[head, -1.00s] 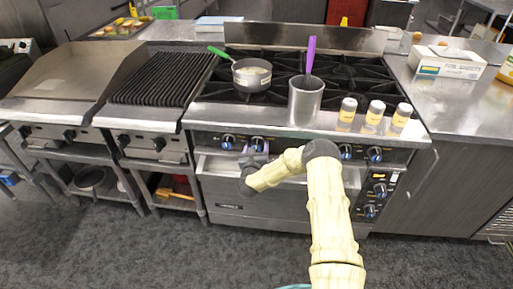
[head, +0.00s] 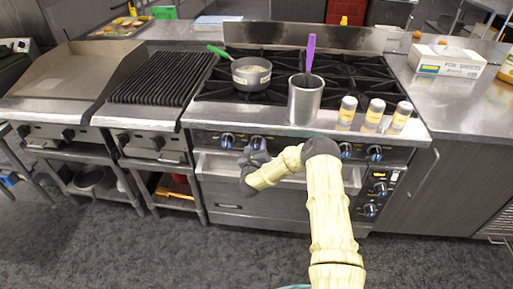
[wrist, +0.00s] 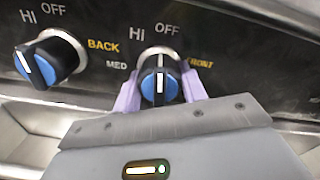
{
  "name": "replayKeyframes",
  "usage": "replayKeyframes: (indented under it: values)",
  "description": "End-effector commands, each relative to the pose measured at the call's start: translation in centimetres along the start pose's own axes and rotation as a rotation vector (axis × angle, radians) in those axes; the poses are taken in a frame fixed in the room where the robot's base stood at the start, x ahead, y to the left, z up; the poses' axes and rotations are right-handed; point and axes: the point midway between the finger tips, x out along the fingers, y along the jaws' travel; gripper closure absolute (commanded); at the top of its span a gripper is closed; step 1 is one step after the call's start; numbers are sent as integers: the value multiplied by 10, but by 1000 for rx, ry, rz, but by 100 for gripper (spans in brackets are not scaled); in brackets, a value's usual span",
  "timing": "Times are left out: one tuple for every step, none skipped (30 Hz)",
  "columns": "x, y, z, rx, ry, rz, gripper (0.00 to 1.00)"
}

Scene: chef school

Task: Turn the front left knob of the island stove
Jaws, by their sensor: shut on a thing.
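The front left knob (wrist: 159,86) is blue and black with a white line, marked FRONT on its right. Its white line stands about upright in the wrist view, towards the OFF label above it. My gripper (wrist: 160,92) has its two purple fingers shut on this knob, one on each side. In the head view my gripper (head: 256,148) is at the left pair of knobs on the island stove (head: 300,215), and its wrist partly hides the panel below them.
Another blue knob (wrist: 45,62), marked BACK, sits close on the left. A metal pot (head: 305,100) and several shakers (head: 373,115) stand on the stove top above the panel. A saucepan (head: 250,73) stands on the burners. A drawer or ledge (head: 215,166) lies below the knobs.

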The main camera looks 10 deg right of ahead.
Motion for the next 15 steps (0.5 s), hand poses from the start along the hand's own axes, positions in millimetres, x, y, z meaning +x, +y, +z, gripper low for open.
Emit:
replayKeyframes:
  values:
    - [0, 1, 1, -31, -4, 1, 81]
    - [0, 1, 1, -54, -4, 1, 81]
    - [0, 1, 0, -85, -3, 1, 81]
    - [0, 1, 0, -109, -4, 1, 81]
    - [0, 1, 1, -135, -4, 1, 81]
    - [0, 1, 1, -170, -5, 1, 81]
    - [0, 2, 1, -198, -5, 1, 81]
    - [0, 2, 1, -225, -5, 1, 81]
    - [0, 2, 1, -263, -5, 1, 81]
    - [0, 2, 1, -291, -5, 1, 81]
    - [0, 2, 1, -321, -5, 1, 81]
    - [0, 2, 2, -358, -6, 1, 81]
    - [0, 2, 2, -387, -7, 1, 81]
    - [0, 2, 2, -415, -7, 1, 81]
    - [0, 2, 2, -454, -6, 1, 81]
